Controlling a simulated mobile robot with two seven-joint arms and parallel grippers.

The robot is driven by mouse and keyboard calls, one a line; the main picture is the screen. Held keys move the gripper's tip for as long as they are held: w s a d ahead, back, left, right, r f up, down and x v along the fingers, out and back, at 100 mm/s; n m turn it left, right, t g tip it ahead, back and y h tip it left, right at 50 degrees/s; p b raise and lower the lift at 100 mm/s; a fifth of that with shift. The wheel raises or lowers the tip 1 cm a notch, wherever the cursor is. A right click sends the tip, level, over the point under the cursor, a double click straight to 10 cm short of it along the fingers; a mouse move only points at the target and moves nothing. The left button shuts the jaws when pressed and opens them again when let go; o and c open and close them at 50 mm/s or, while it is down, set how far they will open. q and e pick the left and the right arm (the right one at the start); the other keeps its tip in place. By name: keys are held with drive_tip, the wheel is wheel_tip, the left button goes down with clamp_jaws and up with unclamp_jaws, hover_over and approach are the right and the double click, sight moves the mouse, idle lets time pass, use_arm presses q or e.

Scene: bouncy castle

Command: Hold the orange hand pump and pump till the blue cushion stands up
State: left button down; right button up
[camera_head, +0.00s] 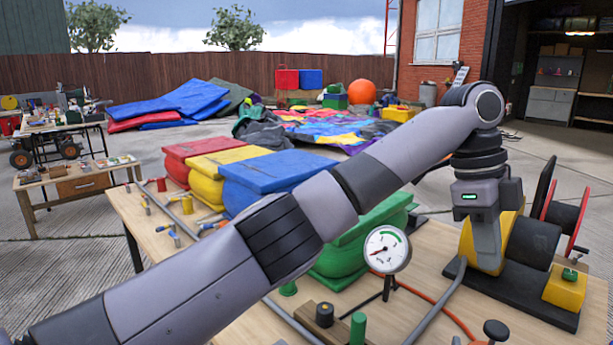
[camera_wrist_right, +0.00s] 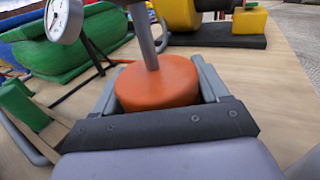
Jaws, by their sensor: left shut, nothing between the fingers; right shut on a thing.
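The orange hand pump (camera_wrist_right: 157,84) fills the middle of the right wrist view, a rounded body with a grey shaft rising from it. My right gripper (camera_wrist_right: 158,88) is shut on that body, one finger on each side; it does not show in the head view. The blue cushion (camera_head: 262,175) sits on the workbench between the yellow and green ones, its lower right partly hidden by my left arm. A white gauge (camera_head: 387,249) has its needle pointing lower left. My left gripper (camera_head: 487,262) is shut and empty, pointing down in front of the yellow and black blower.
Red (camera_head: 190,155), yellow (camera_head: 215,185) and green (camera_head: 340,260) cushions share the workbench (camera_head: 135,215). A yellow box (camera_head: 565,287) and a reel (camera_head: 563,215) stand at right. An orange hose (camera_head: 450,313) and grey pipes run across the front.

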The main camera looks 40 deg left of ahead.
drive_tip(key=o, duration=1.4)
drive_tip(key=shift+s, duration=0.1)
drive_tip(key=v, duration=1.1)
drive_tip(key=shift+s+d, duration=0.2)
drive_tip(key=shift+s, duration=0.2)
drive_tip(key=shift+s, duration=0.1)
